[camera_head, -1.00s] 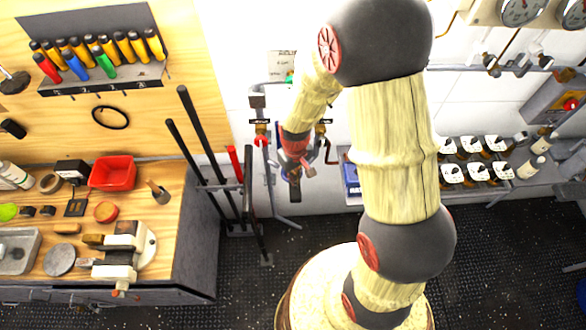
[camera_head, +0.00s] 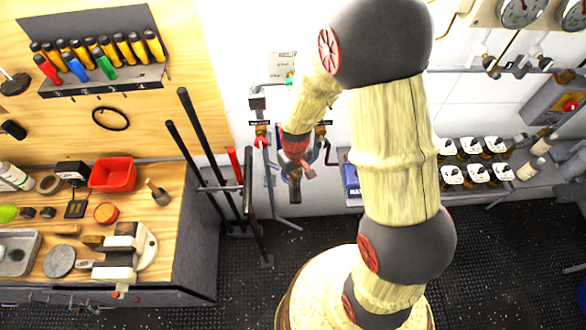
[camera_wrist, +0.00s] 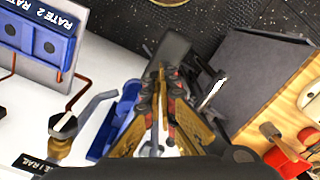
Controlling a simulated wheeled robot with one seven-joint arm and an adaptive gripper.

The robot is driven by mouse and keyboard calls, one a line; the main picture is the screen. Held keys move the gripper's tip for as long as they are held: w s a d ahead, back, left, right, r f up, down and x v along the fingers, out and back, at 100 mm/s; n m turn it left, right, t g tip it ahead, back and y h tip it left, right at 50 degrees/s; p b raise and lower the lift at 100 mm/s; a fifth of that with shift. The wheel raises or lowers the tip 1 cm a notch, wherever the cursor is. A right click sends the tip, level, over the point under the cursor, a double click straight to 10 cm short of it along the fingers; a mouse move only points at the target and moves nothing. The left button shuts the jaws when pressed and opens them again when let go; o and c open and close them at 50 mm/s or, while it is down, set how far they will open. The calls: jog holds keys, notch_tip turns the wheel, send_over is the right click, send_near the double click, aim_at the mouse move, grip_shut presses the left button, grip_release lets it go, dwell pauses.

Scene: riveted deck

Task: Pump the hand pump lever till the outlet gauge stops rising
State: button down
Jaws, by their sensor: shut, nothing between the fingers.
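My gripper (camera_head: 294,192) is low in front of the white wall, among pipes and valves. In the wrist view its fingers (camera_wrist: 166,85) are together, with a dark grey block-like shape at or just beyond their tips. A thin bent grey bar (camera_head: 281,212) slants down beside my gripper; I cannot tell whether it is the pump lever. A blue part (camera_wrist: 118,115) lies beside the fingers in the wrist view. Two round gauges are at the top right, one of them a white dial (camera_head: 520,10). Their readings and which is the outlet gauge cannot be told.
A red-handled valve (camera_head: 261,138) is left of my wrist. Tall dark bars (camera_head: 205,150) stand by the workbench (camera_head: 190,200), which holds a red bin (camera_head: 113,174) and a vise (camera_head: 125,250). A shelf with several labelled bottles (camera_head: 475,160) is at right. Dark floor lies below.

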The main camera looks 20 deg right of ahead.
dwell(3.2)
jog(key=shift+f+b, duration=0.1)
jog(key=shift+b, duration=0.25)
dwell(1.9)
notch_tip(320, 180, down, 12)
jog(key=b, duration=0.9)
notch_tip(320, 180, up, 12)
jog(key=p, duration=0.8)
jog(key=shift+p, duration=0.4)
